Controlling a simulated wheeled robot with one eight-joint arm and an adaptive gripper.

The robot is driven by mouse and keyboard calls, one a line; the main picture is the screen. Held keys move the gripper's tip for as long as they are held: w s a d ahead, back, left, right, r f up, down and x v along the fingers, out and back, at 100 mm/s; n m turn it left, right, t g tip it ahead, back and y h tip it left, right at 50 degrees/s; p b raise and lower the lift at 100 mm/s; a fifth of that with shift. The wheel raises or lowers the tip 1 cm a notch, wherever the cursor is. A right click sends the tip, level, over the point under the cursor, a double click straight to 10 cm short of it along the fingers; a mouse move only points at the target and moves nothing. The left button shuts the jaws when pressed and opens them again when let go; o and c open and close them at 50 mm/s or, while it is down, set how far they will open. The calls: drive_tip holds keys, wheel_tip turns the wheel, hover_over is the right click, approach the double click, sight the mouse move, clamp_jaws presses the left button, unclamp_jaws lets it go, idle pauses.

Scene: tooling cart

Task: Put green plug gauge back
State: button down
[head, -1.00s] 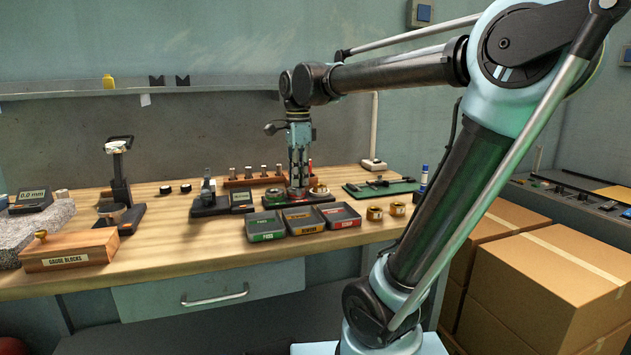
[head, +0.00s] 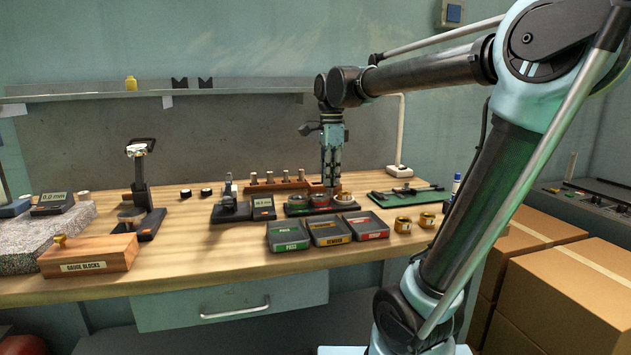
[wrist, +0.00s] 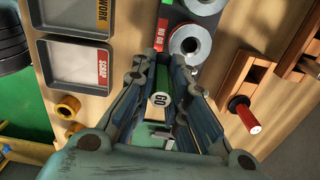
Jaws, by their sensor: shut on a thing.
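My gripper (head: 331,184) points down over the ring-gauge stand in the head view. In the wrist view its fingers (wrist: 163,95) are shut on the green plug gauge (wrist: 162,80), whose end reads GO. The gauge is too small to make out in the head view. The dark stand (head: 320,208) has a red NO GO label (wrist: 160,36) and metal rings (wrist: 190,44). A wooden rack (head: 276,187) with several pins stands behind the stand. A red-handled plug gauge (wrist: 243,112) is at the wooden rack's side in the wrist view.
Three dark trays (head: 330,231) lie in front of the stand. Brass rings (head: 403,224) sit to their right, and a green mat (head: 410,194) with tools lies behind those.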

drive_tip(key=shift+w+a+f, duration=0.6)
drive_tip(key=shift+w+a, duration=0.1)
drive_tip(key=shift+w, duration=1.75)
drive_tip(key=shift+w+a+f, duration=0.55)
drive_tip(key=shift+w+a, duration=0.15)
drive_tip(key=shift+w, duration=1.8)
drive_tip(key=shift+w+a+f, duration=0.6)
drive_tip(key=shift+w+a, duration=0.1)
drive_tip(key=shift+w, duration=1.75)
drive_tip(key=shift+f, duration=0.35)
drive_tip(key=c, duration=1.6)
unclamp_jaws()
wheel_tip(320, 180, up, 8)
drive_tip(key=shift+r, duration=0.1)
drive_tip(key=shift+s, duration=0.1)
